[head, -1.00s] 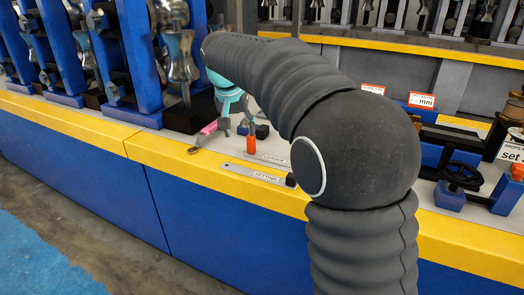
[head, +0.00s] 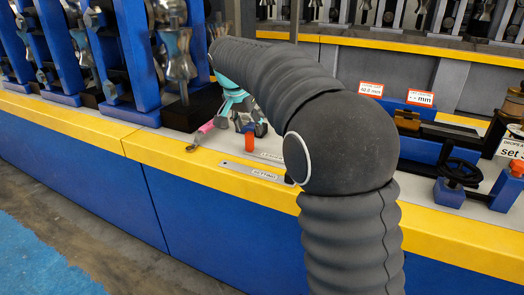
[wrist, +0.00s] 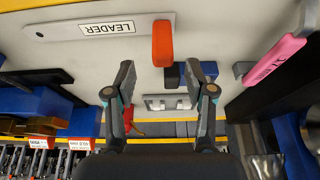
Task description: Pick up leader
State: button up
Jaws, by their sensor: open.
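A flat grey strip labelled LEADER (wrist: 60,31) lies on the bench top at the upper left of the wrist view. The orange piece appears just beyond the gap between the fingertips. In the head view my gripper (head: 243,118) is just behind the orange piece.
A pink-handled tool (wrist: 276,59) lies to the right of my gripper. A dark blue and black block (wrist: 175,75) and a metal bracket (wrist: 165,102) are close to the fingers. Blue roller stands (head: 130,55) rise at left.

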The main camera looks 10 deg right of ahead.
aim_at(249, 132)
jog(key=shift+x, duration=2.9)
jog(key=shift+a, duration=0.2)
grip_shut()
